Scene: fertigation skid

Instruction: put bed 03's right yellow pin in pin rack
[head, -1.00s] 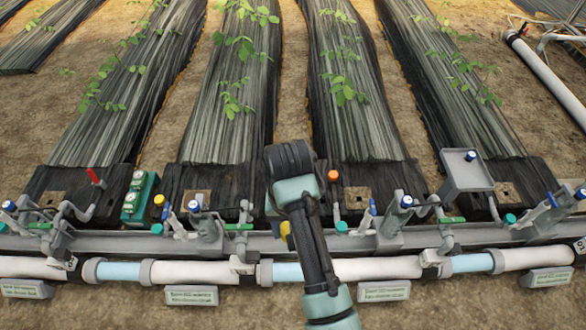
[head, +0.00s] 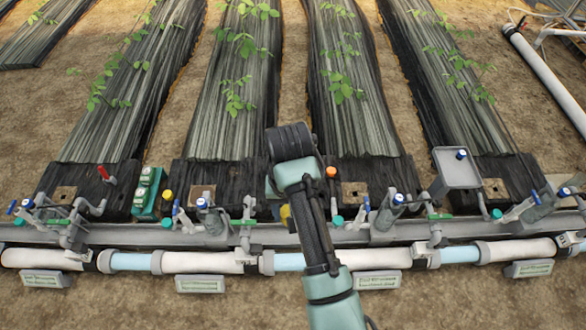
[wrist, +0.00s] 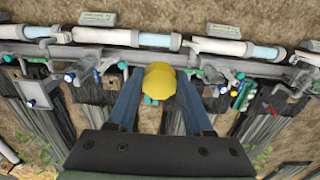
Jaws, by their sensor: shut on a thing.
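My gripper (wrist: 160,88) is shut on a yellow pin (wrist: 160,80), seen end-on between the two blue fingers in the wrist view. In the head view the pin (head: 285,215) shows as a small yellow patch beside my arm, which hides most of the gripper. The pin appears above the pipe line, in front of the middle beds; its exact height is hard to tell. Another yellow-topped part (head: 167,195) stands further left, next to a green box. I cannot make out which fixture is the pin rack.
A grey tray on a post (head: 457,170), with a blue-topped item, stands at right. A green box (head: 148,190) and a red handle (head: 104,173) are at left. Valves line the grey rail above the white pipe (head: 200,262). An orange knob (head: 331,172) is close right of my arm.

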